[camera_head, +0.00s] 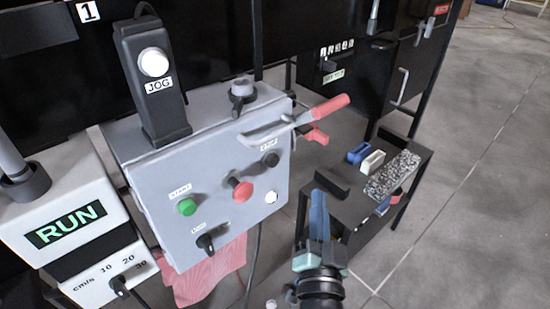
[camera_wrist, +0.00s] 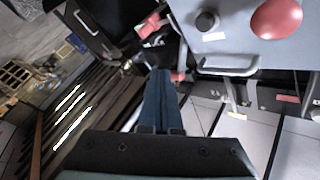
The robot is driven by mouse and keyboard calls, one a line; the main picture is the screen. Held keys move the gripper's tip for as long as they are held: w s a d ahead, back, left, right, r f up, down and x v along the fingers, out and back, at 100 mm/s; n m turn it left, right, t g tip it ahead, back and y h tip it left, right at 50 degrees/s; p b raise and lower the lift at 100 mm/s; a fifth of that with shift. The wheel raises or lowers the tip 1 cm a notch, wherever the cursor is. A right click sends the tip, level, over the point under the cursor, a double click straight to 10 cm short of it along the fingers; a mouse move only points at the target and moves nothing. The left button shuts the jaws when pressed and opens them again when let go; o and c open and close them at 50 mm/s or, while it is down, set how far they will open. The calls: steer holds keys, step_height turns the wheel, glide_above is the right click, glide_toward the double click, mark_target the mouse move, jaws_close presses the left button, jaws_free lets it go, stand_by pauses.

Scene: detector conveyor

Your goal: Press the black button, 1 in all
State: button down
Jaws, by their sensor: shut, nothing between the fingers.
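The black button (camera_head: 270,159) is a round knob at the upper right of the front of a grey control box (camera_head: 160,180), under a small white label. The black button also shows in the wrist view (camera_wrist: 207,20), at the top, left of the red mushroom button (camera_wrist: 277,18). My gripper (camera_head: 318,197) has its blue fingers shut and empty. In the head view it is to the right of the box and lower than the black button. In the wrist view the fingertips (camera_wrist: 161,76) are below and left of the button, apart from it.
The box also bears a green button (camera_head: 186,207), a red mushroom button (camera_head: 240,187), a white button (camera_head: 271,197) and a black switch (camera_head: 205,242). A red-handled lever (camera_head: 328,104) juts out at the box's right. A black stand (camera_head: 340,185) with small blocks is to the right.

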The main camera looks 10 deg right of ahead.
mark_target(274, 161)
steer(key=shift+w+r, duration=0.1)
steer(key=w+a+p, duration=0.4)
steer(key=w+p, duration=0.3)
steer(key=p, duration=0.5)
steer(key=shift+w+a, duration=0.25)
steer(key=shift+w, duration=0.1)
stand_by(1.8)
steer(key=shift+w+a, duration=0.2)
steer(key=shift+w, duration=0.05)
